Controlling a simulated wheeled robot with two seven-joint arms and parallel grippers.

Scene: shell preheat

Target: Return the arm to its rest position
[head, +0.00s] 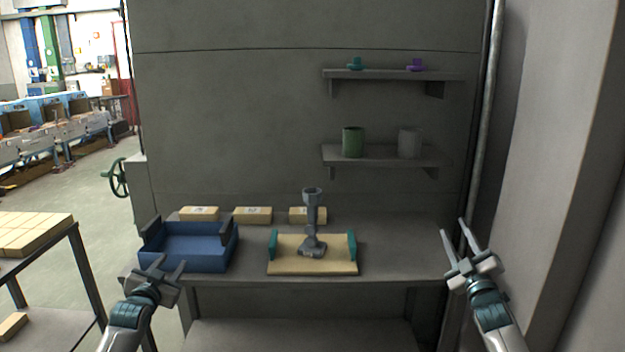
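My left gripper (168,269) is at the lower left, in front of the blue bin on the bench. Its fingers are spread apart with nothing visible between them. My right gripper (464,243) is at the right, beside the bench's right end. Its fingers point up and stand apart, with nothing between them. Both arms come in from the bottom of the picture and are clear of the grey upright tool (312,222), which stands on a tan board (313,268) with teal end pieces.
The blue bin (203,267) sits at the left of the grey bench (405,262). Several tan blocks (252,214) lie along the back. Wall shelves hold a green cup (353,142), a grey cup (409,142), and small teal (356,64) and purple (415,65) pieces. The bench's right side is clear.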

